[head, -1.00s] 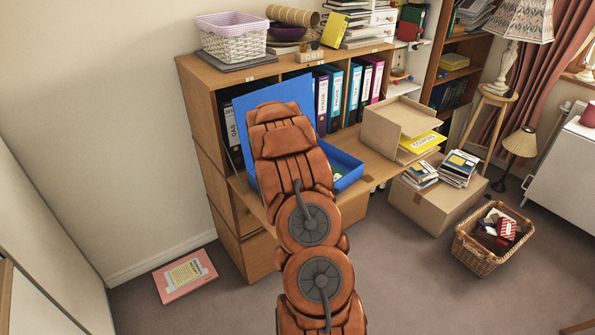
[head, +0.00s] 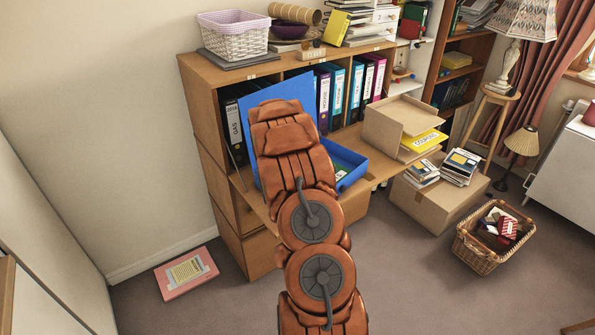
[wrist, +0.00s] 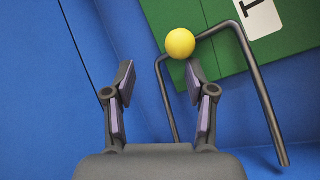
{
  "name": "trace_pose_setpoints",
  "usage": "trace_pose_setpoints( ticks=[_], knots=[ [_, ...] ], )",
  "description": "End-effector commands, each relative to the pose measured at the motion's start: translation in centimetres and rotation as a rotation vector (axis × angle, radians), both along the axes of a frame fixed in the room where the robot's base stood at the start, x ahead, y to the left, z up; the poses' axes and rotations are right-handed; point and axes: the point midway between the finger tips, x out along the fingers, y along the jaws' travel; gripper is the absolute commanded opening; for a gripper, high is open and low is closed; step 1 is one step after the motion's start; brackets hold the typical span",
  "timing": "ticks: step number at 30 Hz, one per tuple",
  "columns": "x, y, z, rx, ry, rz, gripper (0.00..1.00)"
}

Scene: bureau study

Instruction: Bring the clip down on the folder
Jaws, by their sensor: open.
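The blue box file stands open on the bureau's flap in the head view, with its lid (head: 285,98) raised and its tray (head: 358,162) partly behind my arm. The wrist view shows its blue inside (wrist: 40,110) and a green folder (wrist: 215,65) with a white label. The clip (wrist: 256,75) is a dark bent wire bar with a yellow ball (wrist: 180,43) on its crosspiece. My gripper (wrist: 160,82) is open, with nothing held. The ball is just beyond the fingertips, close to the right one. The head view hides my gripper behind my arm.
Ring binders (head: 340,92) stand in the shelf behind the box file. A cardboard box file (head: 390,120) with a yellow folder is to its right. A carton (head: 430,205) with books and a wicker basket (head: 478,257) stand on the floor. A pink folder (head: 187,273) lies at left.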

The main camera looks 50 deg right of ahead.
Motion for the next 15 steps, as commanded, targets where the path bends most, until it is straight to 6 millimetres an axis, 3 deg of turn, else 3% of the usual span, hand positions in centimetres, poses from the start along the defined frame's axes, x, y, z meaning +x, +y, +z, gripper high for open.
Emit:
trace_pose_setpoints(
  ticks=[15],
  knots=[
    [-0.8,0.0,2.9,-0.001,0.000,0.000,0.55]
  ],
)
